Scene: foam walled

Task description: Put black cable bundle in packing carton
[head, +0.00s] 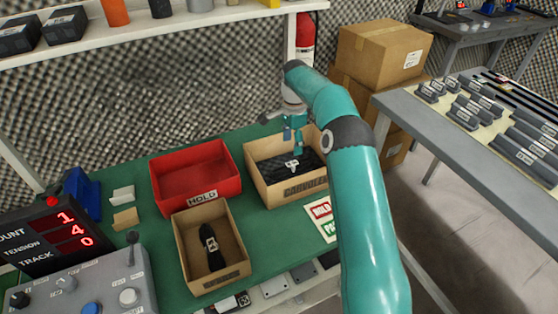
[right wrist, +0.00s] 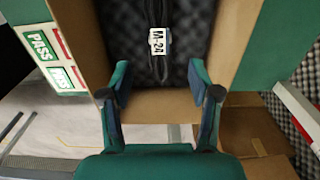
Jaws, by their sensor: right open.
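A black cable bundle with a white tag reading M-24 (right wrist: 157,14) lies on the dark foam inside an open cardboard carton (right wrist: 168,106). In the head view this carton (head: 262,182) stands on the green bench, and the tag shows inside it. My right gripper (head: 293,142) is over the carton; in the right wrist view it is open (right wrist: 160,76), with the bundle beyond its fingertips and nothing between them. A second black bundle with a white tag (head: 212,246) lies in another cardboard box (head: 233,228) nearer the front. My left gripper is not in view.
A red HOLD bin (head: 180,188) stands beside the carton. A label card (head: 321,220) lies on the bench to the right. A control box (head: 80,290) with a display is at front left. A grey table (head: 415,105) and stacked boxes (head: 380,52) are at the right.

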